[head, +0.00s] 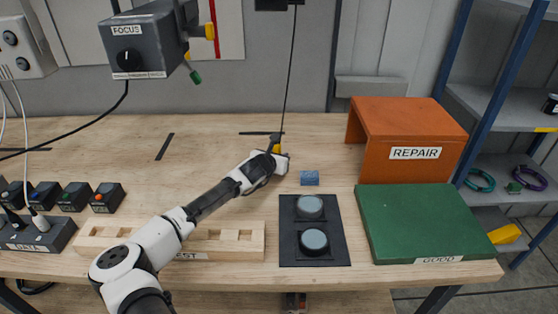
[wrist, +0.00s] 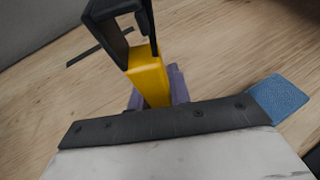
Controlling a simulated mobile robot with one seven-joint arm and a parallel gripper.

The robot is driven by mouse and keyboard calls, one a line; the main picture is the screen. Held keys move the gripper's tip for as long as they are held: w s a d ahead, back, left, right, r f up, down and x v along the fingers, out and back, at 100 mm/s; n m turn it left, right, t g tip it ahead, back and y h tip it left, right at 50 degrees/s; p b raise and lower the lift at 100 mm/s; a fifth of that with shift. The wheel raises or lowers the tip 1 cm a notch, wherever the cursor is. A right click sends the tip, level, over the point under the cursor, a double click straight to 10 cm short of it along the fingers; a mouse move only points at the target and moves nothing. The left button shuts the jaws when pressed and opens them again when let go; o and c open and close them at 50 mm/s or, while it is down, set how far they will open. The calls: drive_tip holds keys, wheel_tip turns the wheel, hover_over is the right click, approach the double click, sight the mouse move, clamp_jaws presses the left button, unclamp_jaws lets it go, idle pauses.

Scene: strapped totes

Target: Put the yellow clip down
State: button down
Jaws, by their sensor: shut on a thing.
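The yellow clip (head: 277,149) is small and sits in my gripper (head: 278,153) over the back middle of the wooden bench in the head view. In the wrist view the yellow clip (wrist: 149,76) stands up between the greyish-purple fingers of my gripper (wrist: 158,90), which are shut on it. A black frame-like part (wrist: 120,25) is at the clip's far end. In the head view a thin black line (head: 289,70) runs from above down to the clip area. I cannot tell whether the clip touches the bench.
A blue block (head: 310,178) lies close to the right of my gripper. A black panel with two round grey buttons (head: 285,240), a green GOOD board (head: 400,215) and an orange REPAIR box (head: 450,138) stand further right.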

drive_tip(key=shift+f, duration=1.15)
drive_tip(key=shift+f, duration=0.1)
drive_tip(key=shift+f, duration=0.15)
drive_tip(key=c, duration=1.3)
unclamp_jaws()
